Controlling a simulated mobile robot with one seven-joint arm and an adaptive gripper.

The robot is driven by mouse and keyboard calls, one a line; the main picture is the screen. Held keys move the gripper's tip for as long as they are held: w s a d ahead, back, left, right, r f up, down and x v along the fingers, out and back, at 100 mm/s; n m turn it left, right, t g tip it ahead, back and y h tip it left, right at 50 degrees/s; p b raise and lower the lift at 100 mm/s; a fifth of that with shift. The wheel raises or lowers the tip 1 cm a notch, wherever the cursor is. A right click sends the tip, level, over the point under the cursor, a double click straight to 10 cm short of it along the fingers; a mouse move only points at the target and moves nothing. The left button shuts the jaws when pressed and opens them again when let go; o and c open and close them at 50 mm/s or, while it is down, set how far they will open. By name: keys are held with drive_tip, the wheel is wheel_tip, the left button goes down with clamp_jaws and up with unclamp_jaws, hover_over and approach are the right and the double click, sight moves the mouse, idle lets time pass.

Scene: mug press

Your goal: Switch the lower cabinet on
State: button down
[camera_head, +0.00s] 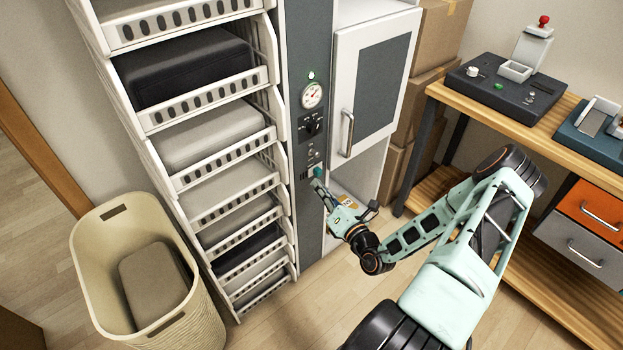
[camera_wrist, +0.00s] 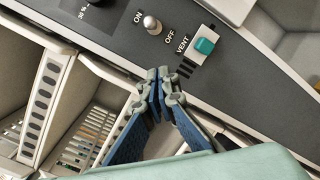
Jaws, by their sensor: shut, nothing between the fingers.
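The dark control panel (camera_head: 308,215) is a tall strip on the cabinet front. A small metal toggle switch (camera_wrist: 152,25) shows in the wrist view beside the words ON and OFF; I cannot tell which way it is set. A teal VENT button (camera_wrist: 205,46) on a white plate sits to its right, and it also shows in the head view (camera_head: 318,171). My gripper (camera_wrist: 163,75) is shut and empty, its tips below the switch and left of the button in the wrist view. It also shows in the head view (camera_head: 317,184), close to the panel. Contact is unclear.
A gauge (camera_head: 312,95) and a black dial (camera_head: 310,126) are higher on the panel. A white door with a handle (camera_head: 347,132) is to the right. Several racked drawers (camera_head: 225,183) stand left, with a laundry basket (camera_head: 97,262) beside them. A wooden workbench (camera_head: 560,140) is right.

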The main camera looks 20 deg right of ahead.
drive_tip(key=s+d, duration=0.1)
drive_tip(key=s, duration=0.5)
drive_tip(key=shift+r, duration=0.4)
